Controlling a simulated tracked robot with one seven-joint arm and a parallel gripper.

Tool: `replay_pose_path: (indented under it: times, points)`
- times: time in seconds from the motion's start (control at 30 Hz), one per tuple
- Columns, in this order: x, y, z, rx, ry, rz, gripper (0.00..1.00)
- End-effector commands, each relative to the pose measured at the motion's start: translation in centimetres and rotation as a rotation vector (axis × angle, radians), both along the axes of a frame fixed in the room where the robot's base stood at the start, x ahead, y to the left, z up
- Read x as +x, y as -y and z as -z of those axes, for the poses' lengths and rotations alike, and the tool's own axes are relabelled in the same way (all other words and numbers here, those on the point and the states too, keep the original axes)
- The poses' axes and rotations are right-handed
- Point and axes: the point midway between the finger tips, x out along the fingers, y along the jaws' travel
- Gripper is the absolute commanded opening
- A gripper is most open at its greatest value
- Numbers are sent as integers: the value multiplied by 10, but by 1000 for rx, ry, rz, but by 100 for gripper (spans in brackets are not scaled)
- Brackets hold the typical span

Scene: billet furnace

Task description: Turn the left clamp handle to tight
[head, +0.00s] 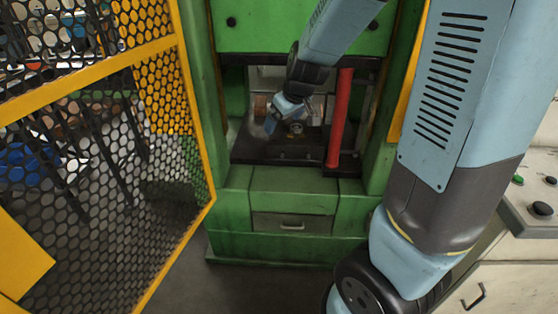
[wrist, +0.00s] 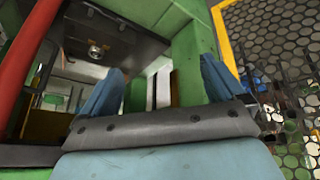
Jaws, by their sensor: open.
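My gripper (head: 278,116) is inside the opening of the green press, over its dark bed (head: 265,152). In the wrist view my gripper (wrist: 160,78) has its two blue fingers spread wide, with nothing between them. A small round metal part (head: 296,128) sits on the bed just right of the fingers. I cannot make out the left clamp handle for certain in either view; my gripper and arm cover part of the bed.
A red post (head: 341,118) stands at the right of the opening. Green side columns (head: 201,90) frame it. A yellow-framed mesh guard (head: 110,130) stands at the left. A control console (head: 535,200) is at the right. The floor (head: 260,285) before the press is clear.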

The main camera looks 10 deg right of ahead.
Motion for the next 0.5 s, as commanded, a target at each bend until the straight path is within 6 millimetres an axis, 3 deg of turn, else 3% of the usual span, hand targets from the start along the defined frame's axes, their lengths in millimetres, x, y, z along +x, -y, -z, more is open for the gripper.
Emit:
replay_pose_path:
  times: [0.2, 0.5]
  points:
    - [36, -10, 60, -108, 8, -76, 96]
    - [71, -15, 142, -309, 32, -193, 96]
